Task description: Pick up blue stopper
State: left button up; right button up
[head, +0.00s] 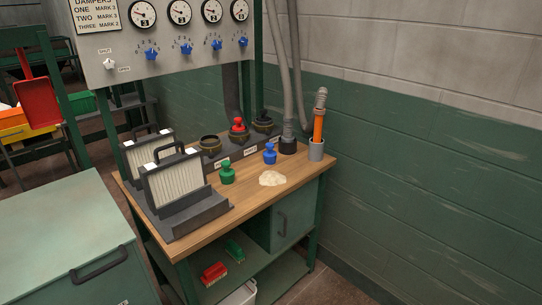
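The blue stopper (270,154) stands upright on the wooden workbench (243,197), in front of the row of dark ports. A green stopper (227,172) stands to its left on the same bench. A red stopper (238,126) sits in the middle port behind them. Neither of my grippers shows in the head view.
A pale heap of powder (272,178) lies just in front of the blue stopper. An orange-handled tool (319,125) stands in a grey cup (316,150) to the right, beside a hose. Two framed filters (175,185) stand at the bench's left. A gauge panel (165,50) hangs above.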

aim_at(270, 155)
jog(key=i+l+u, duration=0.15)
jog(key=u, duration=0.3)
jog(key=i+l+u, duration=0.1)
jog(key=l+u, duration=0.15)
jog(key=u, duration=0.2)
jog(key=l+u, duration=0.2)
jog(key=u, duration=0.25)
jog(key=i+l, duration=0.05)
